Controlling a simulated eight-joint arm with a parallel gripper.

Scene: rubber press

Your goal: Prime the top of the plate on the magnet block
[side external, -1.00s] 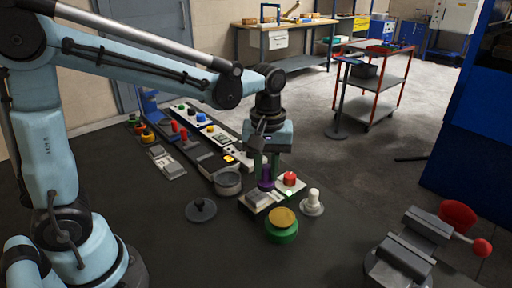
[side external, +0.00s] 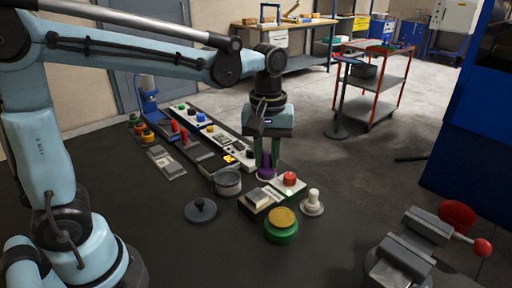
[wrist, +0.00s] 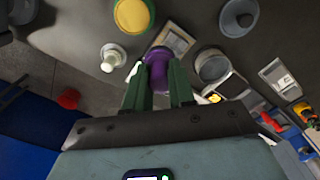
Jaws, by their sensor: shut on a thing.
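My gripper (side external: 266,158) is shut on a purple tool (side external: 266,174) with a wider lower end, held upright between the green fingers. The wrist view shows the purple tool (wrist: 158,72) between the fingertips (wrist: 158,82). A low block with a pale plate (side external: 259,196) on top, apparently the magnet block, stands just in front of the tool in the side view. In the wrist view the plate (wrist: 177,42) lies beyond the tool, partly hidden by it. The tool appears apart from the plate. I cannot tell whether any coating is on the plate.
Near the block are a green pot with a yellow top (side external: 282,220), a red button box (side external: 289,181), a white knobbed piece (side external: 313,203), a grey pot (side external: 228,182) and a dark knobbed lid (side external: 201,209). A vise (side external: 412,245) stands right. The table's front left is clear.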

